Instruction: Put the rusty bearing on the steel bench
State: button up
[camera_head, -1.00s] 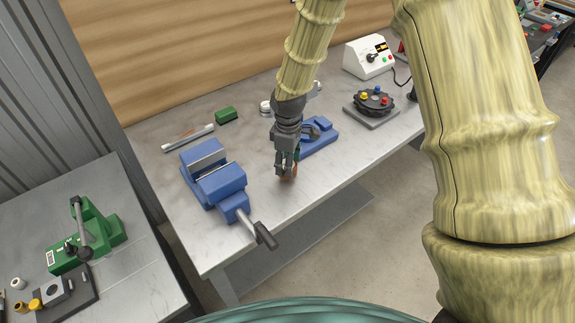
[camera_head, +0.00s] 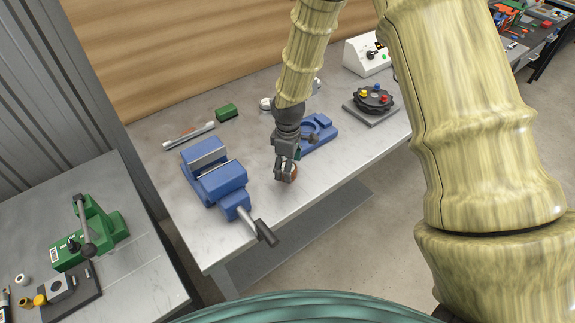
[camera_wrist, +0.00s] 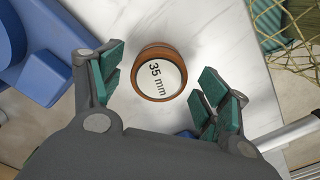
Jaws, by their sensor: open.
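The rusty bearing (camera_wrist: 158,72) is a brown ring with a white "35 mm" face. In the wrist view it lies on the steel bench (camera_wrist: 215,30), between and just ahead of my gripper's open fingertips (camera_wrist: 160,88). The green finger pads stand apart on either side and do not touch it. In the head view the bearing (camera_head: 294,174) shows as a small brown patch beside my gripper (camera_head: 284,178), low over the bench top (camera_head: 330,165), and is partly hidden by it.
A blue vise (camera_head: 215,175) stands left of my gripper, its handle (camera_head: 262,232) past the front edge. A blue fixture (camera_head: 318,132) is close behind. A black rotary fixture (camera_head: 372,100) sits to the right. A green press (camera_head: 95,230) stands on the left table.

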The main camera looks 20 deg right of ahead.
jog(key=shift+r, duration=0.2)
notch_tip(320, 180, up, 12)
jog(key=b, duration=0.4)
dwell(0.5)
jog(key=shift+d+f, duration=0.1)
dwell(1.1)
